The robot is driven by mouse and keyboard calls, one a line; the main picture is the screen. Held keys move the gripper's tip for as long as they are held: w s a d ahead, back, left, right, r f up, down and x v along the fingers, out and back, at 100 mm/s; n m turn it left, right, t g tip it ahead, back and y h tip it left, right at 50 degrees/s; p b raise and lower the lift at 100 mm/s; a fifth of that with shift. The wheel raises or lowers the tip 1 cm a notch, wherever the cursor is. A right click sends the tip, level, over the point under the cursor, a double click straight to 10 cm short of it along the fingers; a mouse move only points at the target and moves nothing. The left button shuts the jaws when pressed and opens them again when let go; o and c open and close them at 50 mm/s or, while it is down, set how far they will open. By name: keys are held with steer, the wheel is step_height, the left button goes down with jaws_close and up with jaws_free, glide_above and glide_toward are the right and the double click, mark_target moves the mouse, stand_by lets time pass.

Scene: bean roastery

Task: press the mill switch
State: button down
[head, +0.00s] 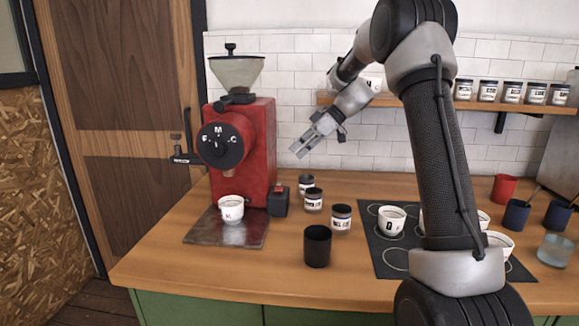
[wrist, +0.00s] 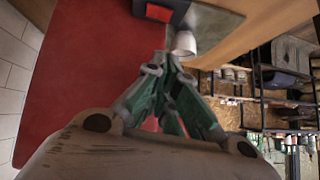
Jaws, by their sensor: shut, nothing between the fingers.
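The red mill (head: 250,135) stands at the left of the counter, with a grey hopper on top and a black dial on its front. The mill switch (head: 279,198) is a small dark box with a red top, beside the mill's lower right side. In the wrist view, the switch (wrist: 160,11) shows its red face at the top edge, beyond my fingertips. My gripper (head: 300,148) is shut and empty, in the air above and right of the switch, apart from it. Its closed fingers (wrist: 168,62) also show in the wrist view.
A white cup (head: 232,209) stands on the mill's metal tray (head: 205,232). Several labelled jars (head: 314,199) stand right of the switch, with a black cup (head: 317,246) in front. A dark mat (head: 380,262) with white cups lies further right. A jar shelf (head: 390,101) hangs behind.

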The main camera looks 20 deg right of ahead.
glide_above(279, 190)
steer(key=f, duration=0.6)
steer(key=shift+d, duration=0.35)
steer(key=f, duration=0.3)
steer(key=shift+s+a+f, duration=0.15)
steer(key=shift+a+f, duration=0.1)
steer(key=shift+f, duration=0.45)
steer(key=shift+s+a+f, duration=0.1)
steer(key=shift+s+f, duration=0.15)
steer(key=shift+f, duration=0.1)
steer(key=shift+w, duration=0.15)
steer(key=shift+w+d+r, duration=0.3)
steer(key=shift+w, duration=0.35)
